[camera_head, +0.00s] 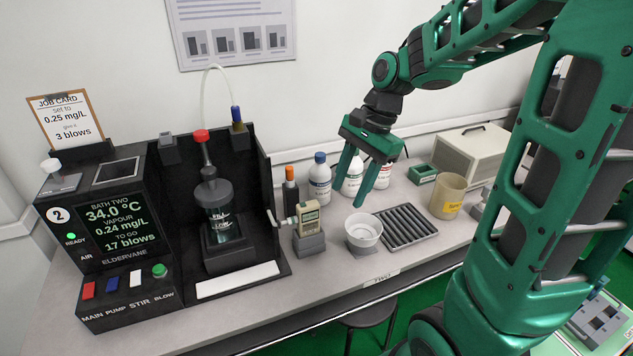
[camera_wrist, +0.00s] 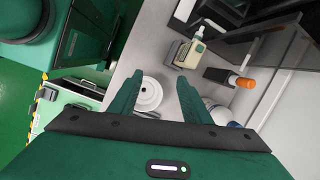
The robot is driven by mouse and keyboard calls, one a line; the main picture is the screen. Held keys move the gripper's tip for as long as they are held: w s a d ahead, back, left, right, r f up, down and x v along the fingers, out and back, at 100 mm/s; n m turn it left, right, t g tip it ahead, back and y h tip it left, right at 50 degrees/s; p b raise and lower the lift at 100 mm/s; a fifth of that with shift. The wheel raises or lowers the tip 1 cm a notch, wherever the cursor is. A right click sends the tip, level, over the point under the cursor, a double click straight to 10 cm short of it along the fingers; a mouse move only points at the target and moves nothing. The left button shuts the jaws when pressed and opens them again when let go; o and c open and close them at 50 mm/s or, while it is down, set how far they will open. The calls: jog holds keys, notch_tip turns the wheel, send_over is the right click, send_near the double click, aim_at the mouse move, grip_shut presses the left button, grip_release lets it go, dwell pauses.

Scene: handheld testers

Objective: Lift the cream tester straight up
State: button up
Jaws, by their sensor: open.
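The cream tester (camera_head: 308,219) stands upright in a grey holder (camera_head: 309,243) on the bench, with a small screen on its face. A grey mouthpiece or tube sticks out toward the left at its upper part. In the wrist view the tester (camera_wrist: 190,51) lies at upper right of the fingers, its holder (camera_wrist: 177,51) beside it. My gripper (camera_head: 349,190) is open and empty, up and to the right of the tester, apart from it. In the wrist view nothing is between the fingertips (camera_wrist: 160,79) except the bench below and a white bowl near the left finger.
A white bowl (camera_head: 363,232) and a dark ribbed tray (camera_head: 406,226) are right of the tester. Bottles (camera_head: 319,182) and an orange-capped tube (camera_head: 290,188) stand behind it. The black bath machine (camera_head: 226,220) is left. A beige beaker (camera_head: 447,197) is further right.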

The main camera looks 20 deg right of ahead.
aim_at(302, 217)
jog(key=w+a+m, duration=0.1)
jog(key=w, duration=0.1)
jog(key=w+a+m, duration=0.1)
jog(key=w+a, duration=0.1)
jog(key=w+a+f+m+y, duration=0.1)
jog(key=w+a, duration=0.1)
jog(key=shift+f+m, duration=0.1)
jog(key=shift+m, duration=0.2)
jog(key=x, duration=1)
jog(key=shift+s+a+f, duration=0.2)
jog(key=shift+a+f, duration=0.1)
jog(key=shift+c, duration=0.4)
grip_shut()
